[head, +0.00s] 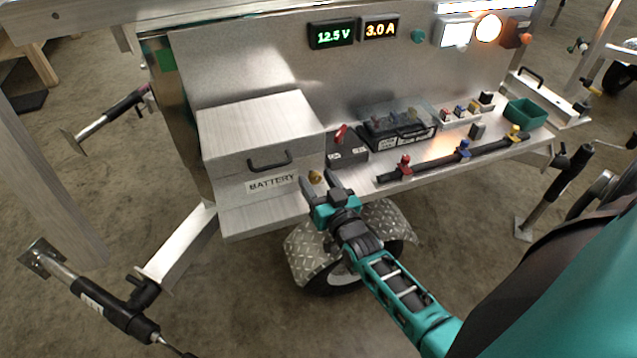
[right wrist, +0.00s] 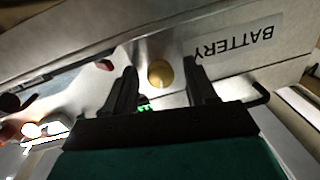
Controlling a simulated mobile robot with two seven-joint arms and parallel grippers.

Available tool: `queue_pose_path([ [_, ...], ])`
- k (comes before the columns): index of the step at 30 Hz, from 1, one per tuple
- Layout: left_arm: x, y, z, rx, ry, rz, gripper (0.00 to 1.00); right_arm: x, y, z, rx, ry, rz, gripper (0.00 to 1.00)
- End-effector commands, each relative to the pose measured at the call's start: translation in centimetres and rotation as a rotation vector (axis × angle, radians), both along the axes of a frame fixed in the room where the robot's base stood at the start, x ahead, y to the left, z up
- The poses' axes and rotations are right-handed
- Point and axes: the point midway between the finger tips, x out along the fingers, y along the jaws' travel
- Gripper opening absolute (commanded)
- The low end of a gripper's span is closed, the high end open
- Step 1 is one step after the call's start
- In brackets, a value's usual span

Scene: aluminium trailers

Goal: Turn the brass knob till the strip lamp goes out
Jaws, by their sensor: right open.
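The brass knob (head: 315,177) is small and round, on the front of the trailer just right of the BATTERY label. My right gripper (head: 319,181) is open in front of it, a finger to each side in the picture. In the right wrist view the knob (right wrist: 160,74) shows between the tips of the open gripper (right wrist: 164,85), with a gap on both sides. I cannot tell how deep the tips reach around it. The strip lamp (head: 470,6) is a bright white bar at the top right, and it is lit. My left gripper is not in view.
The battery box (head: 262,125) with a black handle (head: 270,163) stands left of the knob. A red-handled switch (head: 341,133) and a dark case (head: 395,130) sit behind. A black rail (head: 440,160) with coloured clamps lies right. A trailer wheel (head: 345,280) is below.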

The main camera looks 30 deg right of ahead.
Motion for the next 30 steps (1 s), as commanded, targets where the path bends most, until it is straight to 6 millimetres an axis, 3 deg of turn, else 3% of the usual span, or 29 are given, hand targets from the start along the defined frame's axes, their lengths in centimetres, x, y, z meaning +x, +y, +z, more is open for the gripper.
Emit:
queue_pose_path([
  [6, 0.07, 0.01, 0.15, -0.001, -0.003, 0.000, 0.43, 0.01, 0.00, 0.01, 0.000, 0.000, 0.000, 0.56],
  [23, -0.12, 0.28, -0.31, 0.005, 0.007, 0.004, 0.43, -0.03, 0.03, 0.00, 0.000, 0.000, 0.001, 0.02],
  [30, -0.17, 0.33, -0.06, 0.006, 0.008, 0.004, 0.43, 0.01, 0.10, 0.07, 0.131, -0.032, 0.003, 0.01],
])
